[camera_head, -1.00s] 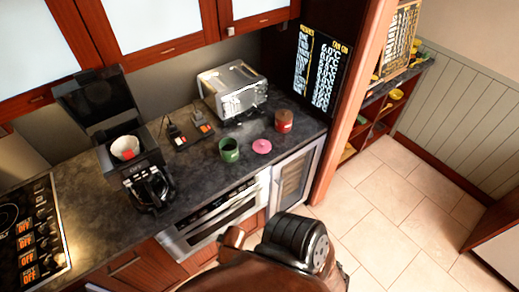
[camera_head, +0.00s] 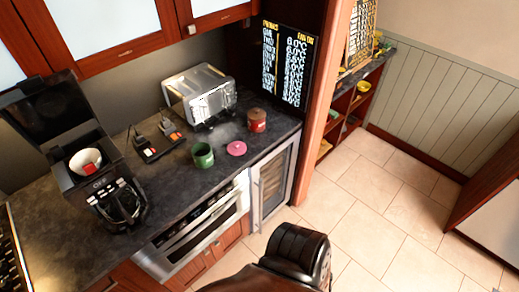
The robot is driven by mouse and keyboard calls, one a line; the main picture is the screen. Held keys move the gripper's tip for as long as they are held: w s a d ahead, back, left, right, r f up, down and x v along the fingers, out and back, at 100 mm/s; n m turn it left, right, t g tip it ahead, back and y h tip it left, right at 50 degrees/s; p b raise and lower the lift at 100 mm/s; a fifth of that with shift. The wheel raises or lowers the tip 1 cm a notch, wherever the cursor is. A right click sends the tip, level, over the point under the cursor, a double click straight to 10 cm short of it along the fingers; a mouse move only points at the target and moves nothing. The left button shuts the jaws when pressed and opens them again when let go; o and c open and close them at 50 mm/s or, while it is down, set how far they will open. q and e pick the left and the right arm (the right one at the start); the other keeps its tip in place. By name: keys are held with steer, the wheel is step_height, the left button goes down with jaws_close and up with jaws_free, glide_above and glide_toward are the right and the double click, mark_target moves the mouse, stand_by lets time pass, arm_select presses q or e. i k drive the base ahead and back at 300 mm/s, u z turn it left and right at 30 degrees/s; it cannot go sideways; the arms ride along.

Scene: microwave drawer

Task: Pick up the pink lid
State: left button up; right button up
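The pink lid (camera_head: 236,148) is a small round disc with a knob, lying flat on the dark countertop (camera_head: 178,190) near its front edge. A green mug (camera_head: 203,155) stands just left of it, and a red-brown canister (camera_head: 257,120) stands behind it to the right. Nothing covers the lid. A dark, rounded arm part of mine shows at the bottom centre, in front of the counter and well short of the lid. No gripper fingers of either arm show.
A coffee machine (camera_head: 98,180) with a red-and-white cup (camera_head: 86,162) is at left. A built-in drawer appliance (camera_head: 195,235) and a glass-door cooler (camera_head: 271,186) sit below. Tiled floor (camera_head: 390,215) is open at right.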

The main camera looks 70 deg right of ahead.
mark_target(236, 148)
steer(key=z, duration=2)
